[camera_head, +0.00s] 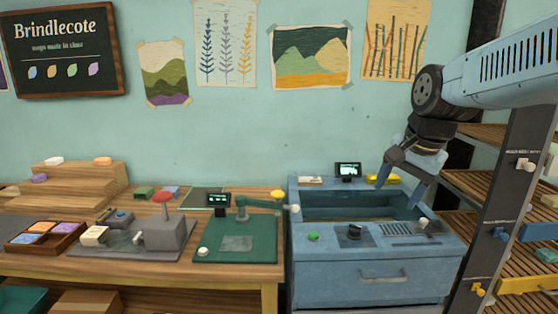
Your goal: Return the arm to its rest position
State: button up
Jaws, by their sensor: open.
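My arm (500,75) reaches in from the upper right of the head view, in front of the teal wall. It bends down at the dark wrist. My gripper (397,186) points downward with its two blue fingers spread apart. It hangs over the right back part of a blue machine (375,270) with an open basin on top. A yellow object (408,178) lies behind the fingers at the machine's back edge. I see nothing between the fingers. I cannot tell the exact height of the fingertips above the basin.
Left of the machine, a wooden table holds a green mat station (236,242), a grey press (165,229) with a red knob, and a tray of coloured bars (20,240). Slatted shelves (485,188) and a dark post (503,205) stand close on the right.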

jog(key=s+n+t+h, duration=0.1)
jog(key=s+n+t, duration=0.1)
jog(key=s+n, duration=0.6)
jog(key=shift+s+a+f+n, duration=0.3)
jog(key=shift+s+a+n, duration=0.1)
jog(key=shift+s, duration=0.35)
